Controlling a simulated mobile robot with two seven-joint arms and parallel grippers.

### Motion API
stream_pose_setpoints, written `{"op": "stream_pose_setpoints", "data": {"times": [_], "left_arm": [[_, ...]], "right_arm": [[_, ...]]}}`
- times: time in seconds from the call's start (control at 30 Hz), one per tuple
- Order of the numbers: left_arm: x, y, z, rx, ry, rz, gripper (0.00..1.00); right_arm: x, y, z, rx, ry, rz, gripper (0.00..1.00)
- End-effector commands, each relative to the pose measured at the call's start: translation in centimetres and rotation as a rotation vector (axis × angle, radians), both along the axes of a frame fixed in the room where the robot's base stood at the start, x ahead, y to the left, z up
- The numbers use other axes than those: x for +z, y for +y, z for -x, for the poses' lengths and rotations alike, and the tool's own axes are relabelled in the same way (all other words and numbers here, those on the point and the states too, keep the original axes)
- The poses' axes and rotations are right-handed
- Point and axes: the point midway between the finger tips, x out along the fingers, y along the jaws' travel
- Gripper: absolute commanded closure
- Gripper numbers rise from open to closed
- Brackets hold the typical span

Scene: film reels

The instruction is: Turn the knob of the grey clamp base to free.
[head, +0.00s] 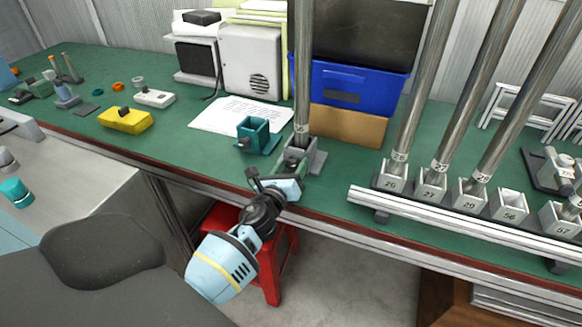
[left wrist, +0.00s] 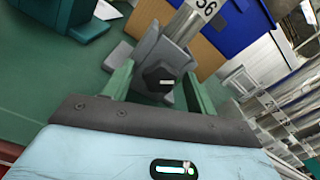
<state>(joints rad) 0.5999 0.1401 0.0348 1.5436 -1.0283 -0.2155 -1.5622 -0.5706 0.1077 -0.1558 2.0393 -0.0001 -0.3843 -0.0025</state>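The grey clamp base (head: 317,162) stands near the front edge of the green bench, with an upright metal pole (head: 302,80) in it. In the left wrist view the base (left wrist: 147,46) carries a dark knob (left wrist: 157,77) with a short white mark lying roughly crosswise in the picture. The pole's label (left wrist: 205,6) reads 56. My left gripper (head: 291,167) is at the front of the base. Its green fingers (left wrist: 155,88) are open, one on each side of the knob; I cannot tell whether they touch it. My right gripper is out of view.
A teal clamp base (head: 254,133) stands just left. A blue bin (head: 350,88) is behind. A rack (head: 450,215) at the right holds several poles, and its slot 56 is empty. A yellow box (head: 125,120) lies left. A red stool (head: 270,268) is below the bench edge.

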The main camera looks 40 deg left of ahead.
Motion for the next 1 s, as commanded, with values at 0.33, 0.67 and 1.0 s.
{"op": "stream_pose_setpoints", "data": {"times": [0.33,0.67,1.0], "left_arm": [[-0.1,-0.1,0.5,0.0,0.001,-0.001,0.43],[-0.1,-1.2,5.0,-0.001,0.002,-0.001,0.43],[0.0,-1.8,7.6,0.0,0.0,0.0,0.43]], "right_arm": [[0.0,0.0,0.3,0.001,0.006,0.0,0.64],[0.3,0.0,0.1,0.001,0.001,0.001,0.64],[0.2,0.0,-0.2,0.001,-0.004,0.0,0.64]]}}
